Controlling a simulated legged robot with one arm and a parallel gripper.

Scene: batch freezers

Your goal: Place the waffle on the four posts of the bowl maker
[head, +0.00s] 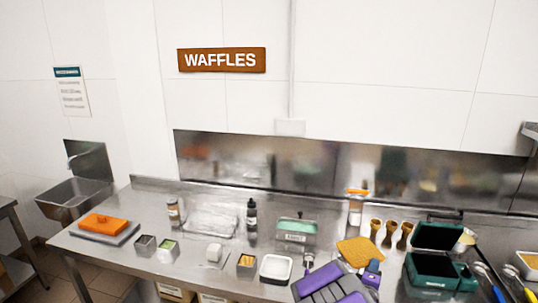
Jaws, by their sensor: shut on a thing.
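The waffle (358,251) is a flat golden-brown piece with a grid surface, above the steel counter right of centre. My purple and grey gripper (373,268) is at its lower right edge and shut on it. The jaws are small and partly hidden here. A dark green hinged machine (438,272) stands open to the right of the waffle, its lid (437,236) raised. A smaller green unit (297,231) stands left of the waffle at the back. I cannot make out four posts on either, so I cannot tell which is the bowl maker.
Several brown cones (390,233) stand behind the waffle. A white tray (276,268), small metal tins (246,266) and a dark bottle (251,219) are to the left. An orange block (102,223) lies far left.

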